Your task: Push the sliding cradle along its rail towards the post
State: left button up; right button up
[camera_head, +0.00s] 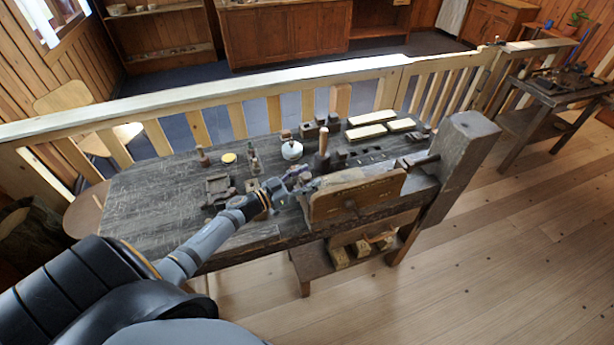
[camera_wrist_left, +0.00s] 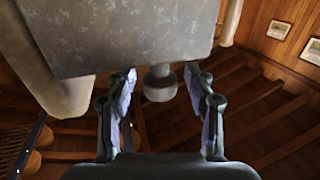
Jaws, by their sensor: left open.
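My left gripper (camera_head: 298,180) reaches over the workbench and ends just left of an upright brown wooden board (camera_head: 355,198), which may be the cradle; the rail is hard to make out. In the left wrist view my gripper (camera_wrist_left: 160,98) is open. A round grey knob (camera_wrist_left: 160,85) under a large grey block (camera_wrist_left: 125,35) shows between its fingers; I cannot tell whether they touch it. A thick dark wooden post (camera_head: 465,150) stands at the bench's right end, with a dark rod (camera_head: 422,161) pointing left from it. My right gripper is not in view.
The dark workbench (camera_head: 150,205) carries a metal fixture (camera_head: 218,190), a white round pot (camera_head: 291,149), an upright wooden handle (camera_head: 323,140) and pale blocks (camera_head: 367,132) at the back. A pale railing (camera_head: 200,98) runs behind it. The bench's left part is mostly bare.

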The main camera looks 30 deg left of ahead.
pick_arm(q)
grip_shut()
dwell(0.4)
jog(key=shift+w, duration=0.15)
